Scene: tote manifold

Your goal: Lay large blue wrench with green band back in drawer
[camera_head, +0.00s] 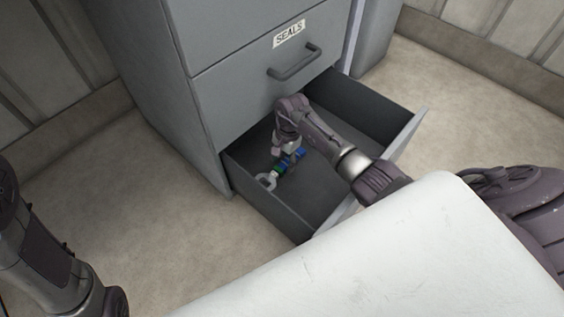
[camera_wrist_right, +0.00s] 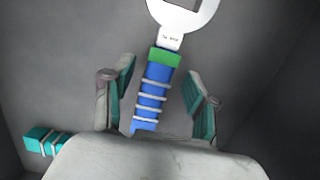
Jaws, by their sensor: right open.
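The large blue wrench with a green band (camera_wrist_right: 152,88) lies in the open bottom drawer (camera_head: 332,192). Its silver ring head (camera_head: 267,181) points toward the drawer's left front area in the head view. My right gripper (camera_wrist_right: 158,100) is open, with one finger on each side of the blue handle and gaps between the fingers and the handle. In the head view my right gripper (camera_head: 287,158) reaches down into the drawer and partly hides the handle. My left gripper is not in view; only part of my left arm shows.
A teal banded object (camera_wrist_right: 42,141) lies on the drawer floor to the left in the wrist view. A closed drawer labelled SEALS (camera_head: 290,34) with a bar handle (camera_head: 295,62) is above the open drawer. The drawer's right part is bare.

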